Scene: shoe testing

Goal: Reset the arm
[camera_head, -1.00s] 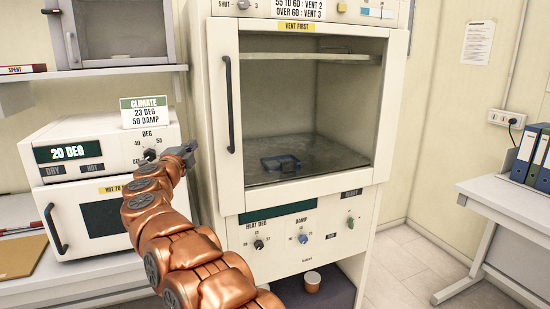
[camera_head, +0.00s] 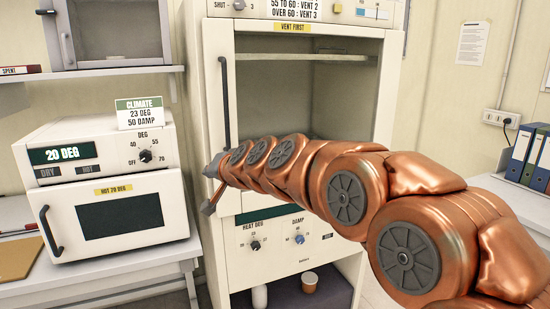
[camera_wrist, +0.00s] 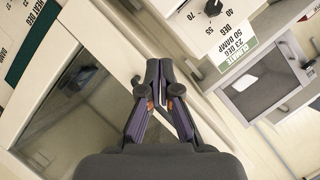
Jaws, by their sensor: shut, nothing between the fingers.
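My copper-coloured arm (camera_head: 345,195) reaches in from the right of the head view, across the front of the tall white climate cabinet (camera_head: 215,60). My gripper (camera_head: 210,188) is at its left end, in front of the cabinet's left edge, beside the small white oven (camera_head: 185,215). In the wrist view my gripper's dark fingers (camera_wrist: 162,80) are shut together with nothing between them. The arm hides the lower part of the cabinet's window and part of its control panel.
The oven's dial (camera_head: 145,156) and the green climate card (camera_head: 139,113) are left of my gripper. The cabinet's door handle (camera_head: 225,100) is just above it. A cup (camera_head: 310,282) stands on the shelf below. Blue binders (camera_head: 520,152) stand at the right.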

